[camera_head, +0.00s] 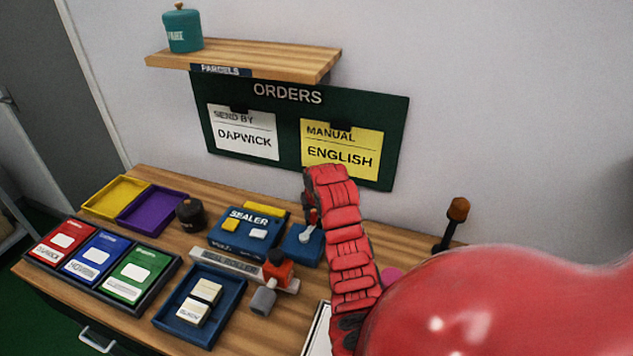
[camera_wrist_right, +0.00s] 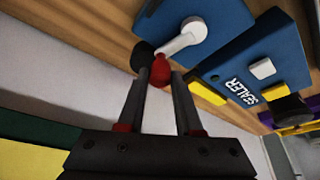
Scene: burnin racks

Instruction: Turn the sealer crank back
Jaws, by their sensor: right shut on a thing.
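The sealer (camera_head: 250,233) is a blue box on the table, labelled SEALER, with a yellow and a white block on its face. It also shows in the wrist view (camera_wrist_right: 262,75). To its right is a blue plate (camera_head: 300,250) carrying the crank (camera_wrist_right: 182,40), a light grey arm with a round hub and a red handle (camera_wrist_right: 160,70). My right gripper (camera_wrist_right: 161,76) is shut on the red handle, one finger on each side. In the head view my right gripper (camera_head: 311,212) is small and partly hidden by my red arm. My left gripper is not in view.
A label roller (camera_head: 235,266) and a blue tray (camera_head: 197,328) with cream blocks sit in front. Red, blue and green card holders (camera_head: 100,268) are at left, with yellow (camera_head: 115,192) and purple trays behind. The orders board (camera_head: 290,120) hangs on the wall close behind my right gripper.

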